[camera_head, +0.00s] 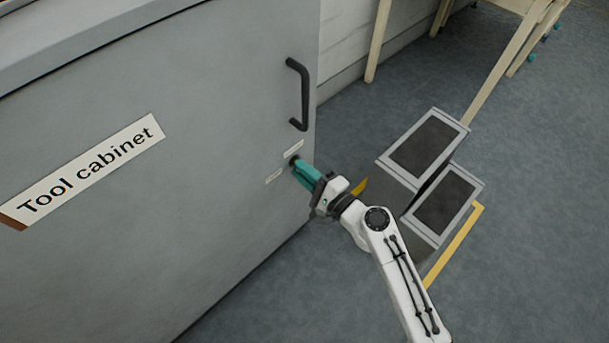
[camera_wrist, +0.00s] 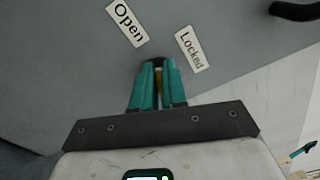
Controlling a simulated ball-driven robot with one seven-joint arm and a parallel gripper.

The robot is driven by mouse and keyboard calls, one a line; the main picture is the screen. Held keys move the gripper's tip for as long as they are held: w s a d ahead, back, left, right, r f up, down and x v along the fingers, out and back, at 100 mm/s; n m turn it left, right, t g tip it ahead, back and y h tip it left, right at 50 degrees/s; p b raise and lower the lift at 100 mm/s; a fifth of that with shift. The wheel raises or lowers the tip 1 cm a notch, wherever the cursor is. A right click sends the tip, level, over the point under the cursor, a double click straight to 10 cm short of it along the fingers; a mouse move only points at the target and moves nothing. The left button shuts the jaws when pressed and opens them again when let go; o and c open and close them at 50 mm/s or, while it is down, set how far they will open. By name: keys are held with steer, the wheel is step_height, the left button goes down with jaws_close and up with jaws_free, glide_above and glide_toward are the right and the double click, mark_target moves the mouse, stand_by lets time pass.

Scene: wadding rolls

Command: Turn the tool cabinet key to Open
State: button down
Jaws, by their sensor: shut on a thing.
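The grey tool cabinet (camera_head: 150,220) fills the left of the head view, with a "Tool cabinet" label (camera_head: 85,170) on its door. My gripper (camera_head: 299,165) reaches the door below the black handle (camera_head: 300,95). In the wrist view my gripper (camera_wrist: 158,68) has its teal fingers shut on the key (camera_wrist: 159,78), a yellowish strip between them; a dark round part shows at the tips. The "Open" label (camera_wrist: 127,24) is up and left of the fingertips, and the "Locked" label (camera_wrist: 190,50) is to their right. The key's turn angle is mostly hidden by the fingers.
A grey step stool (camera_head: 430,150) with dark treads stands right of my gripper, close to my arm. Yellow tape (camera_head: 455,245) lies on the floor beside it. A wooden table (camera_head: 520,40) stands at the back right. The blue-grey floor at right is open.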

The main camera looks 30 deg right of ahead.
steer(key=shift+f+n+b, duration=0.15)
steer(key=shift+n+b, duration=0.6)
steer(key=shift+n, duration=0.35)
steer(key=shift+f+n+b, duration=0.15)
steer(key=shift+n+b, duration=0.6)
steer(key=shift+n, duration=0.35)
steer(key=c, duration=1.3)
jaws_free()
steer(key=shift+o, duration=0.2)
steer(key=v, duration=1)
steer(key=shift+s+b, duration=0.4)
steer(key=shift+r, duration=0.1)
